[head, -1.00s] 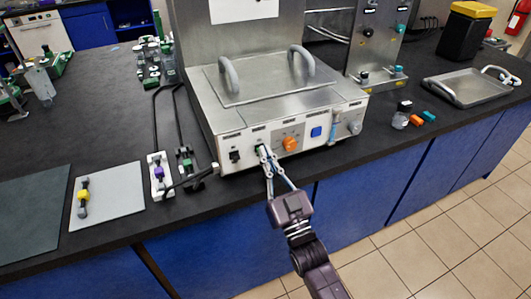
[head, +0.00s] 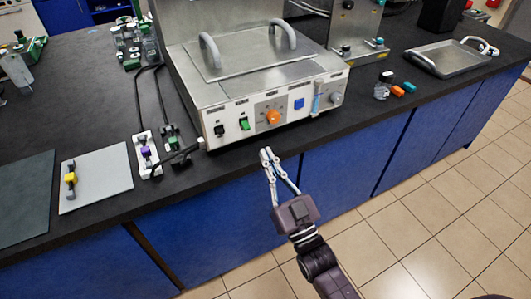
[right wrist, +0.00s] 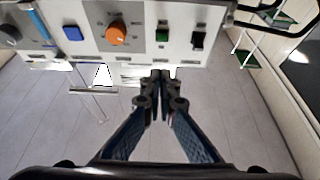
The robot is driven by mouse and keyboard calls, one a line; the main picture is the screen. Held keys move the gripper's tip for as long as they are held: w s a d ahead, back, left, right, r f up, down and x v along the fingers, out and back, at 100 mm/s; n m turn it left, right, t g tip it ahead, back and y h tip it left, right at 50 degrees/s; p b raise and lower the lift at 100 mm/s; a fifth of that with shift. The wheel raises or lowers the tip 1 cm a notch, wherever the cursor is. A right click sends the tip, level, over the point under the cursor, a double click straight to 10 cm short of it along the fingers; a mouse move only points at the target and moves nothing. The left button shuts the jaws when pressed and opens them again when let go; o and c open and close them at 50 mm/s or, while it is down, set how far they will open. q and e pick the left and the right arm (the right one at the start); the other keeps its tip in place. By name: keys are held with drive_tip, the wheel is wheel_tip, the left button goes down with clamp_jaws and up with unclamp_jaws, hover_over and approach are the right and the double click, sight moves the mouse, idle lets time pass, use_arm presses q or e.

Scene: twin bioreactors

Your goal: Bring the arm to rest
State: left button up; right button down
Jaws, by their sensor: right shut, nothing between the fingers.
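My right gripper (head: 266,153) is shut and empty. In the head view it is in front of the bench edge, below the front panel of the steel bath unit (head: 265,87), apart from it. In the right wrist view its closed fingertips (right wrist: 160,76) show below the panel (right wrist: 135,52). The panel carries a green switch (head: 245,123), a black switch (head: 219,130), an orange knob (head: 273,116) and a blue button (head: 299,104). My left gripper is not in view.
The dark bench (head: 90,100) carries a grey mat (head: 104,182) with a yellow-marked part, and small connectors on a white holder (head: 147,157). A steel tray (head: 452,56) and small bottles with orange and blue caps are at right. The tiled floor in front is clear.

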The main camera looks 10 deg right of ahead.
idle(0.3)
wheel_tip(320, 180, down, 24)
drive_tip(key=s+d+g+h, duration=0.1)
drive_tip(key=d+g+h, duration=0.1)
drive_tip(key=g, duration=0.4)
drive_tip(key=s+d+f+g+h, duration=0.15)
drive_tip(key=s+f, duration=0.25)
drive_tip(key=f, duration=0.4)
drive_tip(key=s+d+f+g+h, duration=0.1)
drive_tip(key=s+d+f+g, duration=0.15)
drive_tip(key=s+f, duration=0.45)
drive_tip(key=s+d+f+m+g+h, duration=0.1)
drive_tip(key=s+d+f+g, duration=0.1)
drive_tip(key=s+f, duration=0.45)
drive_tip(key=s+d+f+g, duration=0.25)
drive_tip(key=s+f, duration=0.25)
drive_tip(key=f, duration=0.3)
drive_tip(key=s+d+f+g, duration=0.1)
drive_tip(key=s+f+g, duration=0.1)
drive_tip(key=s, duration=0.5)
drive_tip(key=s+d+f+g+h, duration=0.1)
drive_tip(key=s+d+f+g, duration=0.1)
drive_tip(key=s, duration=0.5)
drive_tip(key=s+d+f+g, duration=0.1)
drive_tip(key=s+f+g, duration=0.1)
drive_tip(key=s+f, duration=0.2)
drive_tip(key=s, duration=0.3)
drive_tip(key=shift+s+d+f, duration=0.25)
drive_tip(key=shift+s+f, duration=0.05)
drive_tip(key=shift+h, duration=0.25)
